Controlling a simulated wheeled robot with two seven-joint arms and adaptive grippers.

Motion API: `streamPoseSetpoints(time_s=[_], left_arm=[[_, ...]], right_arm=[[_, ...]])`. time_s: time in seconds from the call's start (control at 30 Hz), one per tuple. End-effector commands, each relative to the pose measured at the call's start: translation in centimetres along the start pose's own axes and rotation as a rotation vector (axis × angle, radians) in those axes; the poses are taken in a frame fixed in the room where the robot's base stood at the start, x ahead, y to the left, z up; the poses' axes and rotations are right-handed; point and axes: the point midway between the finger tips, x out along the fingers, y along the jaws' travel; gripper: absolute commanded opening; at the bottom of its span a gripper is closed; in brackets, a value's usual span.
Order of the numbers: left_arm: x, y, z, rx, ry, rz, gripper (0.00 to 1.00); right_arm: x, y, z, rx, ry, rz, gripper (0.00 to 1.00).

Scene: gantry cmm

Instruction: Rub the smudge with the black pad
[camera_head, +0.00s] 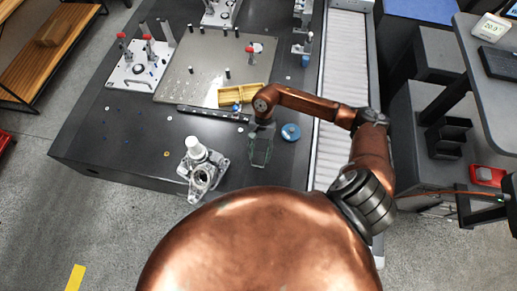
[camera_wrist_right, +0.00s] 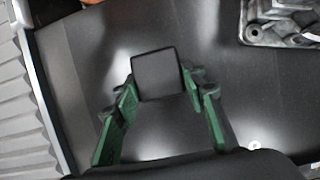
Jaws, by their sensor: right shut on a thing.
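My right gripper (camera_head: 262,148) points down over the dark table (camera_head: 110,130), in front of the yellow tray. In the right wrist view, the green fingers of this gripper (camera_wrist_right: 160,90) are shut on a black square pad (camera_wrist_right: 156,72). The pad sits between the fingertips, above the dark surface; I cannot tell whether it touches it. The pad cannot be made out in the head view. I cannot pick out a smudge; the wrist view shows only pale, glossy patches on the surface. My left gripper is out of view.
A metal casting with a white cylinder (camera_head: 203,172) stands left of my right gripper. A blue round object (camera_head: 290,132) lies to its right, and a yellow tray (camera_head: 242,95) behind. Grey ribbed bellows (camera_head: 341,70) run along the right side. The table's left front is mostly clear.

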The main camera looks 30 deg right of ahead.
Motion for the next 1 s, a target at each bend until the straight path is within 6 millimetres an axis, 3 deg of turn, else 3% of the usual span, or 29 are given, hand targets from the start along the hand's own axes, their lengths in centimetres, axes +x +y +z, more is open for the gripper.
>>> streamPoseSetpoints(time_s=[0.5, 1.0], left_arm=[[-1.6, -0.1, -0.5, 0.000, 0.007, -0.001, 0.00], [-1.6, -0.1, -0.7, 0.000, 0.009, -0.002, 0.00]], right_arm=[[-4.1, -0.1, 1.6, -0.002, 0.002, -0.001, 0.16], [-4.2, 0.0, 1.7, -0.001, 0.001, -0.001, 0.16]])
